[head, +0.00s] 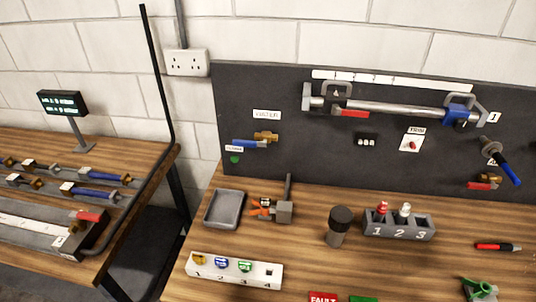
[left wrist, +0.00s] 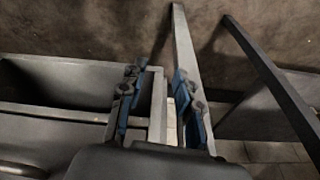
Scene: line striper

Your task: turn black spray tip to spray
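No part that I can surely name as the black spray tip stands out. In the head view, a dark cylinder with a wider black top (head: 341,225) stands upright on the bench. A grey holder numbered 1, 2, 3 (head: 400,228) carries a red-topped piece (head: 382,208) and a white-topped piece (head: 404,209). A grey block with an upright bar and orange parts (head: 283,210) sits to the left. My left gripper (left wrist: 160,100) shows only in the left wrist view, its blue-padded fingers apart, with no held object visible between them. My right gripper is out of view.
A dark backboard (head: 290,110) carries a long bar and valves. A grey tray (head: 224,209), a white numbered rack (head: 235,271) and a red-black pen-like tool (head: 498,246) lie on the wooden bench. A second bench with a small display (head: 62,104) stands at left.

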